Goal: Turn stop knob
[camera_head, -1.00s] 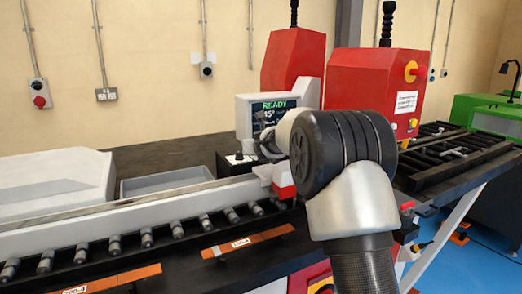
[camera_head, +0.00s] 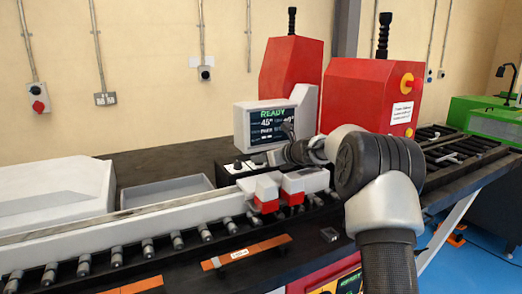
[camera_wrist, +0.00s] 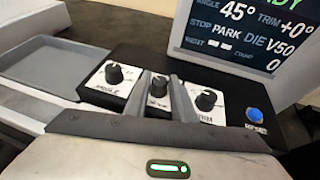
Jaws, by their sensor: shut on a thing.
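The control box has a row of three black knobs on white plates. In the wrist view the angle knob (camera_wrist: 113,73) is at the left, the middle knob (camera_wrist: 158,86) is between my fingers, and another knob (camera_wrist: 206,99) is at the right. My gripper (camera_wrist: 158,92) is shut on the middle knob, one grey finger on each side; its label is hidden. The display (camera_wrist: 245,30) reads angle 45°, trim +0°, stop PARK, die V50. In the head view the display (camera_head: 265,124) reads READY, and my gripper (camera_head: 264,158) reaches the box from the right.
A blue button (camera_wrist: 255,114) is right of the knobs. A grey tray (camera_head: 165,190) lies left of the control box. Red-and-white blocks (camera_head: 266,196) stand on the rail in front. Red machine housings (camera_head: 371,95) rise behind my arm.

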